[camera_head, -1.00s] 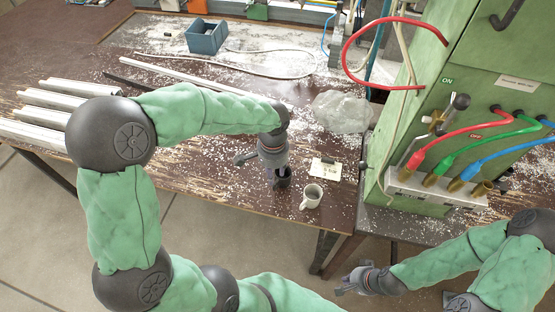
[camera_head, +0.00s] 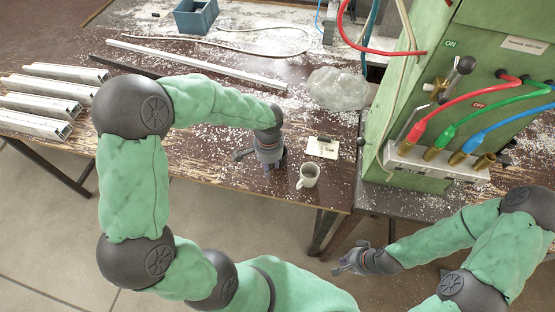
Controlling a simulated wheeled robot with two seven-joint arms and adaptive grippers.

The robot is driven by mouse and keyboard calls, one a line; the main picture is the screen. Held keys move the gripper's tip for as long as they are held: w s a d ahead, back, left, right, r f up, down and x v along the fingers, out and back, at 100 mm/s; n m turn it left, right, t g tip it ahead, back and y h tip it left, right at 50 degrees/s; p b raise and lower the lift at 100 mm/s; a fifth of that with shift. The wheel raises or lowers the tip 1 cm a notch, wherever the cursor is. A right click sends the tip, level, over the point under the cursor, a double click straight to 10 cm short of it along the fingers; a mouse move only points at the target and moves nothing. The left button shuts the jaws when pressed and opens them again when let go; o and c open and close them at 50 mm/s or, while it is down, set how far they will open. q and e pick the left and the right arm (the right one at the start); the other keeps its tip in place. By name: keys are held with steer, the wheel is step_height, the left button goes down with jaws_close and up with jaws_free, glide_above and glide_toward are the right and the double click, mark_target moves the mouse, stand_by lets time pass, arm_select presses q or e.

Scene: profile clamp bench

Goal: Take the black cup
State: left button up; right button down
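My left gripper (camera_head: 262,158) points down at the front part of the brown bench, left of a white cup (camera_head: 308,176). The black cup is at this gripper's fingers. The gripper covers most of it, and its dark outline blends with the dark fingers. One finger stands out to the left. I cannot tell whether the fingers are closed on the cup. My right gripper (camera_head: 348,262) is in front of the bench on the right, low over the floor, with its fingers apart and nothing between them.
Metal profiles (camera_head: 40,108) lie at the left. A green cabinet (camera_head: 425,110) with coloured cables blocks the right. A blue bin (camera_head: 196,16) is at the back.

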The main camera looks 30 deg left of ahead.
arm_select(q)
steer(key=shift+f, duration=0.35)
jaws_close()
steer(key=shift+r, duration=0.1)
